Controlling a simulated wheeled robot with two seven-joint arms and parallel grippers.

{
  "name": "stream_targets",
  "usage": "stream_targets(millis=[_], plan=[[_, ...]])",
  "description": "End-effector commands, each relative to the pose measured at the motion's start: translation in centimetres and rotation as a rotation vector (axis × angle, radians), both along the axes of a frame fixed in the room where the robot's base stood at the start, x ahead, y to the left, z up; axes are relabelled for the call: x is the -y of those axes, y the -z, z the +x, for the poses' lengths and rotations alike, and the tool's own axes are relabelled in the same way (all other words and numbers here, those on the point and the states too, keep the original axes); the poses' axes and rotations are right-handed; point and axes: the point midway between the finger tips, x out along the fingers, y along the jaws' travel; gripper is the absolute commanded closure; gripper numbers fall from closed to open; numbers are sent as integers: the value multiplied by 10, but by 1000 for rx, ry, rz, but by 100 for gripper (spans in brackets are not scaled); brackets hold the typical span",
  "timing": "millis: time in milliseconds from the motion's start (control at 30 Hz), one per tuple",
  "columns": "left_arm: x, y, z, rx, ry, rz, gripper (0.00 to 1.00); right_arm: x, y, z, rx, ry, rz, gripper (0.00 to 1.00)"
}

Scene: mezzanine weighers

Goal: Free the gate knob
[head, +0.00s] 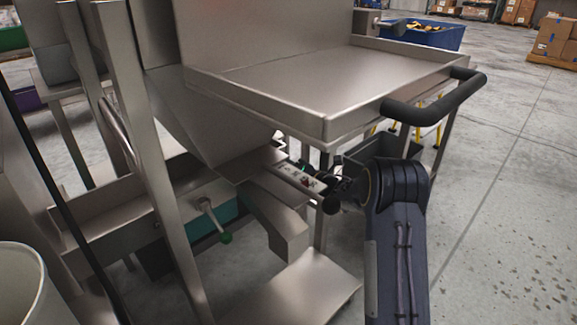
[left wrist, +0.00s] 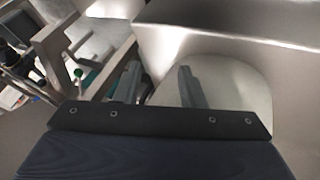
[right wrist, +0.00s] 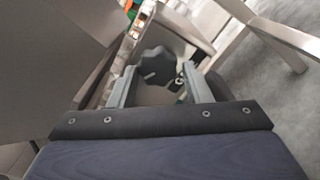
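The gate knob, a black lobed knob with a pale line on its face, shows in the right wrist view (right wrist: 157,66). It sits between and just beyond the fingertips of my right gripper (right wrist: 159,72). The gripper is open, with a small gap seen on each side of the knob. In the head view my right arm reaches under the steel tray, and its gripper is mostly hidden there. My left gripper (left wrist: 157,72) is open and empty in the left wrist view, in front of steel surfaces. It is not in the head view.
The steel tray (head: 340,85) with its black handle (head: 433,100) overhangs my right forearm. A steel chute (head: 280,222), a lever with a green tip (head: 213,222) and frame legs stand to the left. A blue bin (head: 425,35) is behind. The floor at right is open.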

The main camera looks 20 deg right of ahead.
Motion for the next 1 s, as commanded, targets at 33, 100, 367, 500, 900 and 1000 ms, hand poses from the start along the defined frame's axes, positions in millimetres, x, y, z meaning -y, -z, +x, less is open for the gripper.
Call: stream_targets(millis=[33,100,367,500,900,1000], plan=[[0,0,0,0,0,0,64,0,0,0,0,0,1,49],[0,0,0,0,0,0,64,0,0,0,0,-1,1,40],[0,0,0,0,0,0,64,0,-1,0,1,0,3,40],[0,-5,0,0,0,0,64,4,-3,-10,0,0,3,40],[0,-21,0,0,0,0,64,24,-1,-67,-2,1,4,40],[0,-22,0,0,0,0,64,26,-1,-73,0,1,2,40]])
